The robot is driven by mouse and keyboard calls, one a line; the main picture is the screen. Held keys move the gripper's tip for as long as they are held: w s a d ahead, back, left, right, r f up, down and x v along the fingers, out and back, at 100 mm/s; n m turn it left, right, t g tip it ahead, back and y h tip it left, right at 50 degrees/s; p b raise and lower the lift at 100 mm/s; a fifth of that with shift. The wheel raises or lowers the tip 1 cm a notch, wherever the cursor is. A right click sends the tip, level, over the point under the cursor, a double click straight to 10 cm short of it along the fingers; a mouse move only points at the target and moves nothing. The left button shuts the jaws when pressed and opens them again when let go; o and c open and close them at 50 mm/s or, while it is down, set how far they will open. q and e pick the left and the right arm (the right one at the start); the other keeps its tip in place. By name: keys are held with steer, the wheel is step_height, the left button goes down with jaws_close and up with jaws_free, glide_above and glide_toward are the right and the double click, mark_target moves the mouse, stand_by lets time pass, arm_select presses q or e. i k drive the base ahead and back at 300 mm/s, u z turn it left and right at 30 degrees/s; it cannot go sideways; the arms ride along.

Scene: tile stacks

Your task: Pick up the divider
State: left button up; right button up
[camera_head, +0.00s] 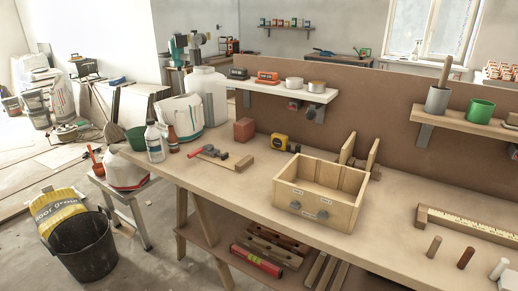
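An open-topped wooden drawer box (299,196) with round grey knobs on its front sits on the workbench (240,190), right of the middle. Its inside looks empty. Just behind it, thin wooden pieces stand upright: one on the left (348,147) and one on the right (374,153), with a gap between their tops. The divider may be one of these pieces; I cannot tell which. Neither of my grippers is in view.
A yellow tape measure (281,142), a reddish block (244,130) and a red-handled tool (213,152) lie left of the box. Wooden pegs (434,247) and a long ruler-marked wooden piece (465,222) are at the right. A white shelf (270,88) overhangs the back. The front left bench is clear.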

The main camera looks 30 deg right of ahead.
mark_target(346, 151)
steer(key=u, duration=0.9)
steer(key=i, duration=1.5)
steer(key=z, duration=2.3)
